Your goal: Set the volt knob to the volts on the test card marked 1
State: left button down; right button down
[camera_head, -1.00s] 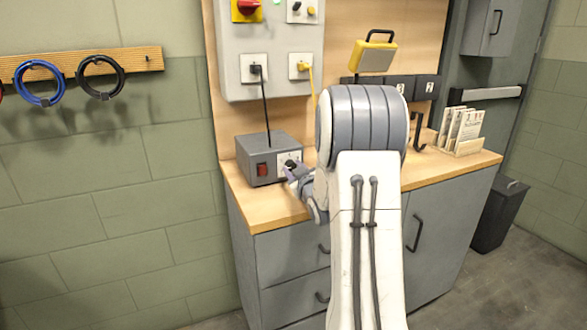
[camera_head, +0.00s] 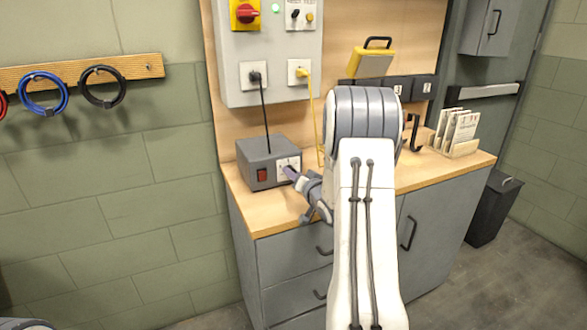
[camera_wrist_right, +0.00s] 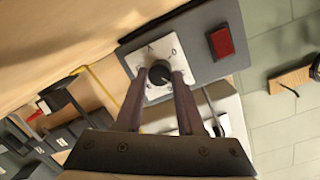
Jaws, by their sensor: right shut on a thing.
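The grey power box (camera_head: 257,150) with a red switch stands at the left end of the wooden bench top. Its white dial plate (camera_wrist_right: 160,50) carries a black volt knob (camera_wrist_right: 160,73); the dial marks are too small to read surely. My right gripper (camera_head: 290,173) is at the front of the box. In the right wrist view my right gripper (camera_wrist_right: 161,78) is shut on the knob, with one finger at each side. Test cards (camera_head: 460,127) stand in a wooden holder at the bench's right; their print is unreadable. My left gripper is not in view.
A grey wall panel (camera_head: 270,70) with plugged black and yellow cables hangs above the box. A yellow-and-grey device (camera_head: 374,60) and numbered dark bins (camera_head: 423,88) are behind my right arm. Cable loops (camera_head: 103,87) hang on the left wall. A dark waste bin (camera_head: 493,208) stands at right.

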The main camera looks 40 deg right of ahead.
jog(key=m+p, duration=0.2)
jog(key=m, duration=0.1)
jog(key=m+y+p, duration=0.1)
jog(key=m+p, duration=0.1)
jog(key=shift+s+d+m+p, duration=0.1)
jog(key=shift+d+m+p, duration=0.1)
jog(key=shift+m+p, duration=0.15)
jog(key=m+t+y+p, duration=0.1)
jog(key=m+p, duration=0.2)
jog(key=m, duration=0.2)
jog(key=shift+f+m+p, duration=0.15)
jog(key=shift+m+p, duration=0.15)
jog(key=shift+m, duration=0.05)
jog(key=m+p, duration=0.1)
jog(key=m, duration=0.1)
jog(key=shift+m+t, duration=0.3)
jog(key=m+p, duration=0.1)
jog(key=m, duration=0.2)
jog(key=shift+f+m, duration=0.15)
jog(key=shift+m, duration=0.15)
jog(key=m+p, duration=0.1)
jog(key=m, duration=0.2)
jog(key=shift+f+t, duration=0.1)
jog(key=shift+t, duration=0.3)
jog(key=shift+f+m+p, duration=0.1)
jog(key=shift+m+p, duration=0.2)
jog(key=shift+m, duration=1.5)
jog(key=c, duration=0.5)
grip_release()
